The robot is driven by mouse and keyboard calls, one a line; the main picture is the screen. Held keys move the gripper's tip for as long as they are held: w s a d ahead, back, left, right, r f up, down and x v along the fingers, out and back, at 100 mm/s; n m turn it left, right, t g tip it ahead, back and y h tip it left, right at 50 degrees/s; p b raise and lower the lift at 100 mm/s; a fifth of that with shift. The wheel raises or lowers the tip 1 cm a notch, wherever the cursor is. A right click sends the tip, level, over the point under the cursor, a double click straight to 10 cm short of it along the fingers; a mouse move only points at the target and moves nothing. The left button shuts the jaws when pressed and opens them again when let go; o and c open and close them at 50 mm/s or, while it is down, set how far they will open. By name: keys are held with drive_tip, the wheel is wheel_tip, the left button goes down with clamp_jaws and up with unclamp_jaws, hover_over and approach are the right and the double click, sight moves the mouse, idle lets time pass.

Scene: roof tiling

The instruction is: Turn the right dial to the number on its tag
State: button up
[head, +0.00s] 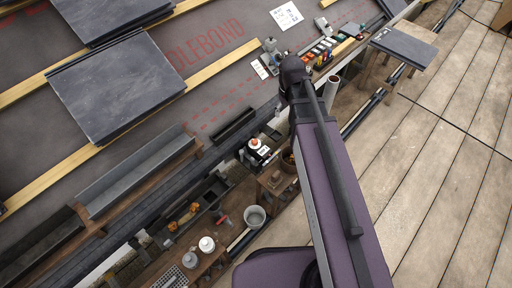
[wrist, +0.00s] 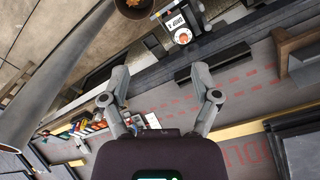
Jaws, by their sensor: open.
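A small dial device with an orange-red centre on a white round face (head: 254,143) stands at the lower edge of the roof, left of my arm. A white tag with dark print (head: 263,151) is beside it. In the wrist view the dial (wrist: 182,36) shows near the top, with its tag (wrist: 177,19) next to it; I cannot read its number or the dial's setting surely. My gripper (wrist: 159,72) is open and empty, its fingers apart and clear of the dial.
A grey metal fitting (head: 270,58) with a small white card (head: 260,69) sits on the roof near my wrist. Slate tiles (head: 115,85) lie on wooden battens (head: 190,78). A grey bucket (head: 255,217) and white-topped bottles stand below the eave. Planks at right are mostly clear.

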sight(255, 141)
drive_tip(key=w+a+f+n+b, duration=0.1)
drive_tip(key=w+a+f+b, duration=0.2)
drive_tip(key=f+b, duration=0.4)
drive_tip(key=w+a+f+n+b, duration=0.2)
drive_tip(key=w+a+f+b, duration=0.2)
drive_tip(key=w+f+b, duration=0.2)
drive_tip(key=w+a+f+n+b, duration=0.2)
drive_tip(key=w+a+f+b, duration=0.2)
drive_tip(key=f+b, duration=0.4)
drive_tip(key=shift+w+a+f, duration=0.2)
drive_tip(key=shift+a+f, duration=0.05)
drive_tip(key=shift+f, duration=0.65)
drive_tip(key=shift+f+b, duration=0.15)
drive_tip(key=shift+b, duration=0.15)
drive_tip(key=f+b, duration=1.3)
drive_tip(key=shift+w+d+f, duration=0.2)
drive_tip(key=shift+d+f, duration=0.05)
